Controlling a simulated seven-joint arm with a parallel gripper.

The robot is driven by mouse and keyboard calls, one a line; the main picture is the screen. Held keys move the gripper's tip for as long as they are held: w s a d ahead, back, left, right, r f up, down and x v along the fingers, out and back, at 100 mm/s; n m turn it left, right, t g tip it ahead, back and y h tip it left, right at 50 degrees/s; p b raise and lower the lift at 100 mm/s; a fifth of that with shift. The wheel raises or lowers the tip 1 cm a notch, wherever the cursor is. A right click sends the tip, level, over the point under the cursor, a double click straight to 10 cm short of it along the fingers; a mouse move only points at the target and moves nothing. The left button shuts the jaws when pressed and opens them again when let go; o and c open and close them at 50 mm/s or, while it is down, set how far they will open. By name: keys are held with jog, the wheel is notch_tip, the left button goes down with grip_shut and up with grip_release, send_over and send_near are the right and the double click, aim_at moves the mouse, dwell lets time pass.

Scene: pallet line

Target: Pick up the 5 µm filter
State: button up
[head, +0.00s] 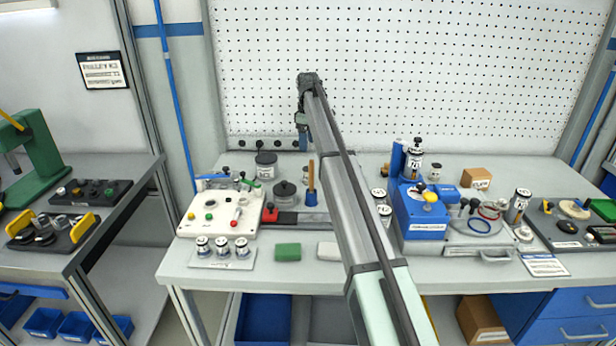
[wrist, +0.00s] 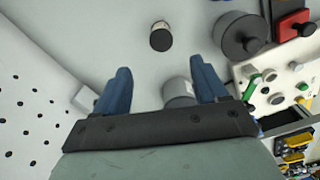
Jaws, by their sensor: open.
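My gripper (wrist: 160,80) is open and empty, its two blue fingers spread above the back of the bench. In the head view my gripper (head: 303,138) is in front of the pegboard's lower edge. In the wrist view a grey jar (wrist: 180,93) shows beyond and between the fingers, apart from them. A small dark-topped cylinder (wrist: 160,38) with a pale label lies beyond the fingertips. Labelled canisters stand at the right, one tall (head: 414,167) and one near the right edge (head: 520,204). The labels are too small to read, so I cannot tell which is the 5 µm filter.
A white button panel (head: 216,222), a dark-lidded jar (head: 266,166), a black round pot (head: 285,190) and a wooden-handled tool (head: 311,178) crowd the left half. A blue machine (head: 421,215) stands right of my arm. The pegboard (head: 400,70) bounds the back.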

notch_tip(320, 180, down, 14)
jog(key=n, duration=0.2)
jog(key=shift+s+r+n, duration=0.1)
jog(key=shift+n, duration=0.3)
dwell(0.5)
jog(key=shift+c, duration=0.3)
jog(key=c, duration=1.1)
